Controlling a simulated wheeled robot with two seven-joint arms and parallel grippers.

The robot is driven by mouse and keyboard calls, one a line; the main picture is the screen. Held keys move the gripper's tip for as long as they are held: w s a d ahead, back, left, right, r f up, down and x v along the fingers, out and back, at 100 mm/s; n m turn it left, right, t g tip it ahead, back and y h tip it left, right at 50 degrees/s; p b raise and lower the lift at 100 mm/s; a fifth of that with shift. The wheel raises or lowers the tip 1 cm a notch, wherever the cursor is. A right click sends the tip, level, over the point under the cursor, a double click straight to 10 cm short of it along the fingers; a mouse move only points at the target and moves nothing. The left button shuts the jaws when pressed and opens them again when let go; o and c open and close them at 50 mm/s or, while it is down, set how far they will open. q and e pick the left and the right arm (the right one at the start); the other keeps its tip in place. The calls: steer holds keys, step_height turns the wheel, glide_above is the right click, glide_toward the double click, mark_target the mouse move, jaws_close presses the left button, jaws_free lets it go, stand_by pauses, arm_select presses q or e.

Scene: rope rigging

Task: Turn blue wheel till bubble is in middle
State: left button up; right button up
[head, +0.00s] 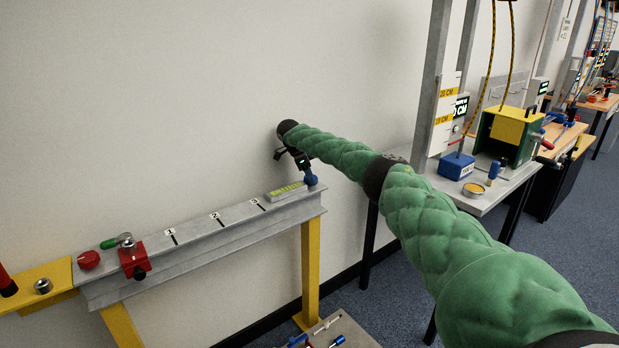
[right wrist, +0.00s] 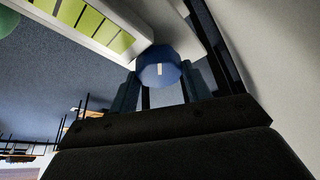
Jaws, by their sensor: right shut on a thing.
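The blue wheel (head: 311,180) is at the right end of the grey beam (head: 215,232). In the right wrist view, the wheel (right wrist: 158,72) carries a short white mark on its face. My right gripper (head: 306,169) reaches down over the wheel from above. In the right wrist view, my right gripper's fingers (right wrist: 163,86) stand on either side of the wheel, shut on it. The level (head: 286,191), with a yellow-green window, lies on the beam just left of the wheel. Its window (right wrist: 92,22) shows dark lines in the right wrist view; I cannot make out the bubble. My left gripper is out of view.
Marks 1, 2 and 3 run along the beam. A red block with a green-handled lever (head: 133,258) and a red knob (head: 88,260) sit toward its left end. A bench (head: 497,196) with a green-and-yellow box stands at right. The wall is close behind the beam.

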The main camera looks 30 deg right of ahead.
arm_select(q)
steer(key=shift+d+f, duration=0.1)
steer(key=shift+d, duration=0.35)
arm_select(e)
steer(key=shift+r+m, duration=0.1)
steer(key=shift+m, duration=0.3)
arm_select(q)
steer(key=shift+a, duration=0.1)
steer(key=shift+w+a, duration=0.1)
arm_select(e)
steer(key=o, duration=1)
steer(key=shift+w, duration=0.1)
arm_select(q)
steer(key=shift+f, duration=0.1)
